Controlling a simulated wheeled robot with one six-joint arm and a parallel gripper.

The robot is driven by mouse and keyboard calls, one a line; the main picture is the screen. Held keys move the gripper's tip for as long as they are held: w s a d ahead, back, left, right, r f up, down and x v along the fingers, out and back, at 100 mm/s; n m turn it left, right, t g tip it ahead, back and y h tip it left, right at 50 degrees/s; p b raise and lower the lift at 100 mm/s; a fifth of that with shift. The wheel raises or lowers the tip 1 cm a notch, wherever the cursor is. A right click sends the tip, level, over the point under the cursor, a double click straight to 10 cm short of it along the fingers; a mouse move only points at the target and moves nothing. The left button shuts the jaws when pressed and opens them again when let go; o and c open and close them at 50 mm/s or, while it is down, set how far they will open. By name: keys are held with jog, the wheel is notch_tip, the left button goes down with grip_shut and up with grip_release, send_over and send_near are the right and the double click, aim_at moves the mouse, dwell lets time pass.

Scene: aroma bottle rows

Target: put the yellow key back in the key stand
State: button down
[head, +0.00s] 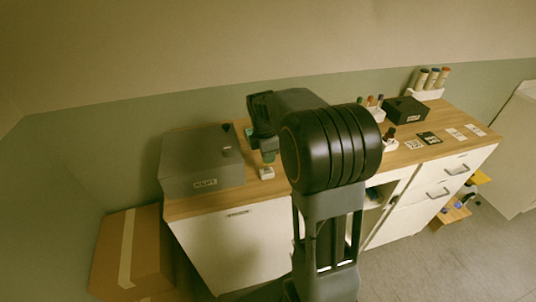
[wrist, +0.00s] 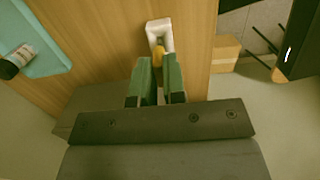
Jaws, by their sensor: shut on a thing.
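The yellow key (wrist: 161,56) shows in the wrist view between my fingertips and the white key stand. My gripper (wrist: 160,82) has its green fingers close together, shut on the key. The white key stand (wrist: 159,27) is just beyond the fingertips, with the key's far end at its opening. I cannot tell whether the key is seated in it or only in front of it. In the head view my gripper (head: 267,155) points down just above the stand (head: 266,173) on the wooden top. The key is hidden there.
A grey box (head: 200,165) stands left of the stand. Bottles in white holders (head: 428,93), a black box (head: 406,110) and small cards (head: 455,134) are to the right. In the wrist view a teal surface (wrist: 45,48) with a dark-capped bottle (wrist: 17,60) is at left.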

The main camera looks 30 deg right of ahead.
jog(key=shift+f+b, duration=0.7)
jog(key=shift+f, duration=0.5)
jog(key=c, duration=1.1)
grip_release()
notch_tip(320, 180, up, 14)
jog(key=a, duration=0.1)
jog(key=shift+w, duration=0.15)
jog(key=shift+a+f, duration=0.1)
